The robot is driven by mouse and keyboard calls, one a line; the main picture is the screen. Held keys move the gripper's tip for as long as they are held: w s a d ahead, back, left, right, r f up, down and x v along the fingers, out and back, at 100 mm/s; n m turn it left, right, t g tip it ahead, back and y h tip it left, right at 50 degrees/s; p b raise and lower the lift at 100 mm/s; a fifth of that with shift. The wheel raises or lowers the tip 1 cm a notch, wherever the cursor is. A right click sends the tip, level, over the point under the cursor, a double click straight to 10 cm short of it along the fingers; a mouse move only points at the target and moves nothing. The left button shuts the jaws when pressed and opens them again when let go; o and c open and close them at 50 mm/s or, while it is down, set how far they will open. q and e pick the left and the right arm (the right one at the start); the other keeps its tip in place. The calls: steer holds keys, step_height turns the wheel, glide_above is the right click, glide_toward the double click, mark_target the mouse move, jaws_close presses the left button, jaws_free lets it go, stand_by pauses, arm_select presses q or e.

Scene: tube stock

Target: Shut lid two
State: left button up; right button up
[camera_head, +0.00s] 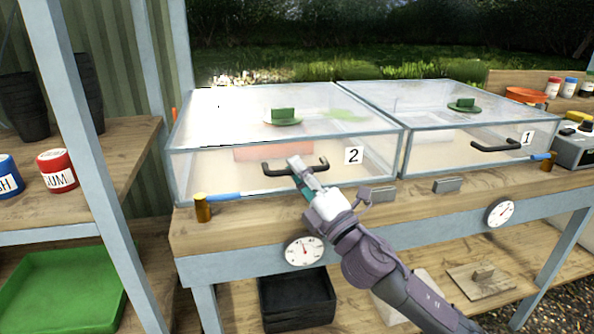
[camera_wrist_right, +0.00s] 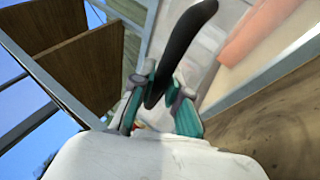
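Lid two is the clear, pale-framed lid (camera_head: 225,108) of the left glass case, marked with a "2" label (camera_head: 353,155). It lies down on its case, with no gap that I can make out. Its black bar handle (camera_head: 270,168) is at the front, and it also shows in the right wrist view (camera_wrist_right: 188,32). My right gripper (camera_head: 297,168) is at the handle's middle. In the wrist view its teal fingers (camera_wrist_right: 160,90) are close together on both sides of the bar and appear shut on it. My left gripper is not in view.
A second case with a "1" label (camera_head: 527,139) and its own black handle (camera_head: 497,146) stands to the right. Both sit on a wooden bench (camera_head: 240,232) with dials on its front edge. A shelf with cans and a green tray (camera_head: 65,290) stands left.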

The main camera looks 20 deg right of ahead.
steer(key=shift+o, duration=0.9)
steer(key=shift+f, duration=0.7)
steer(key=shift+r, duration=0.1)
steer(key=shift+r, duration=0.15)
steer(key=shift+s, duration=0.1)
steer(key=shift+s+d+f, duration=0.1)
steer(key=shift+s+f, duration=0.1)
steer(key=v, duration=1.1)
steer(key=shift+s, duration=0.25)
steer(key=shift+r, duration=0.1)
